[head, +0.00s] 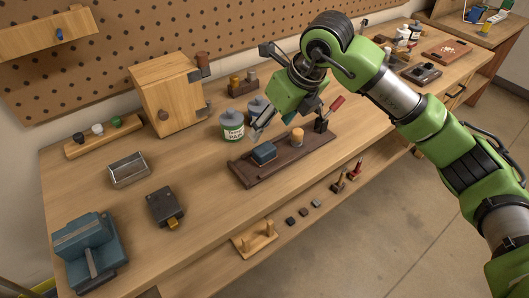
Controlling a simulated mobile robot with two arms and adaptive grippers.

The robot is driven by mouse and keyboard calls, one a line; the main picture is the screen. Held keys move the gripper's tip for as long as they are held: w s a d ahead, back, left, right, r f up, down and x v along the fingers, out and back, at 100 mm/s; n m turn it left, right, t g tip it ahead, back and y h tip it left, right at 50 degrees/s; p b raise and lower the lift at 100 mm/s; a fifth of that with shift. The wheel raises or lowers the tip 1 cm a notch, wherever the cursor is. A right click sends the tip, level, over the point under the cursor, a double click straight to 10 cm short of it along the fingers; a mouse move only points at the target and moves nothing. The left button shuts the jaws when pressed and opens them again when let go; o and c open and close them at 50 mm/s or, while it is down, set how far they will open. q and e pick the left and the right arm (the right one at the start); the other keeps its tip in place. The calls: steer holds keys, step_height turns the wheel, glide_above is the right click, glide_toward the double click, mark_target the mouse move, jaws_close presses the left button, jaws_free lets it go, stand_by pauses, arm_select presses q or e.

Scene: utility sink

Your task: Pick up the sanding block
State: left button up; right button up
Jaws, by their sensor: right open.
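A blue-grey block (264,153), which looks like the sanding block, lies at the left end of a dark wooden tray (285,167) on the workbench. A short light wooden cylinder (297,137) stands to its right on the same tray. My right gripper (287,125) is above the tray's back side, open and empty, with its fingers pointing down. One grey finger is behind and above the block, apart from it as far as I can see. My left gripper is not in view.
A labelled can (232,125) stands behind the tray. A red-handled tool (335,104) is close to the gripper's right side. A wooden cabinet (169,95), a metal tin (128,170) and a blue vise (88,250) are on the left.

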steer(key=d+f, duration=0.1)
steer(key=p, duration=0.2)
glide_above(265, 148)
steer(key=s+d, duration=0.1)
steer(key=shift+h, duration=0.3)
step_height(265, 148, down, 6)
steer(key=shift+s+d+f, duration=0.1)
steer(key=shift+d+f, duration=0.05)
steer(key=shift+a+f, duration=0.2)
steer(key=shift+f, duration=0.3)
steer(key=p+x, duration=0.1)
steer(key=x, duration=0.2)
steer(key=shift+a+f+p, duration=0.1)
steer(key=shift+f+p, duration=0.2)
steer(key=shift+f, duration=0.05)
steer(key=shift+w+a+f, duration=0.1)
steer(key=shift+w+f, duration=0.1)
steer(key=shift+f, duration=0.2)
steer(key=c, duration=1.2)
